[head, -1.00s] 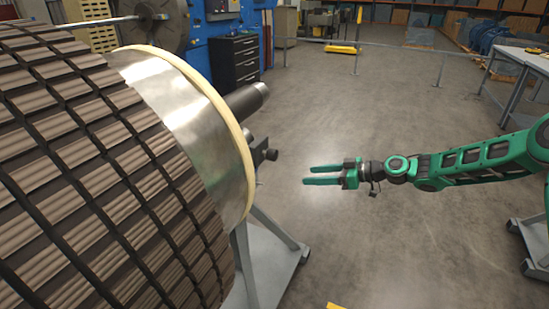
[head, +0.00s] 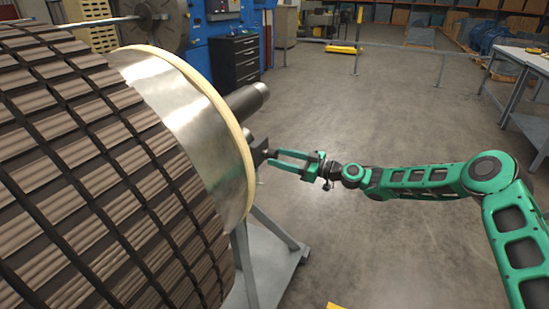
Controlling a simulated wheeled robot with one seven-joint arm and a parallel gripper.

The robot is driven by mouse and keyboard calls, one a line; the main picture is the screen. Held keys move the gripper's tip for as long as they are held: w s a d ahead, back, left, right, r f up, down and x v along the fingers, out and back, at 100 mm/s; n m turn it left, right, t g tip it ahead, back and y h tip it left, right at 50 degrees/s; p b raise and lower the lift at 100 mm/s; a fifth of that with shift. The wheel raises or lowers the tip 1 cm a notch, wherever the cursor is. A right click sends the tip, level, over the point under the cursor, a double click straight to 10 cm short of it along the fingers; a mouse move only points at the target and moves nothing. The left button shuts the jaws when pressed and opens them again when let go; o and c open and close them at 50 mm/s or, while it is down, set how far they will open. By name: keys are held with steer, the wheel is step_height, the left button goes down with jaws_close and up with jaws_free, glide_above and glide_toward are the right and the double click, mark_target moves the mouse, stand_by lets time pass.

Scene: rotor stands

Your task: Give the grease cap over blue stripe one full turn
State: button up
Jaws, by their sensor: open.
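A dark fitting (head: 258,150) with a small round cap at its outer end sticks out from the end face of the big rotor (head: 140,170), below the shaft. I take the cap for the grease cap. No blue stripe can be made out. My green gripper (head: 273,157) is level and points left, with its two fingers apart. Its fingertips are at the cap's end and partly cover it. I cannot tell whether they touch it.
The thick shaft (head: 247,99) juts out just above the fitting. The rotor's grey stand (head: 275,250) reaches out below the gripper. Open floor (head: 400,120) lies to the right, with a workbench (head: 525,90) at the far right.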

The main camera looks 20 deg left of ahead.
mark_target(277, 156)
steer(key=shift+w+a, duration=0.1)
steer(key=shift+a, duration=1.4)
steer(key=c, duration=1)
steer(key=shift+c, duration=0.2)
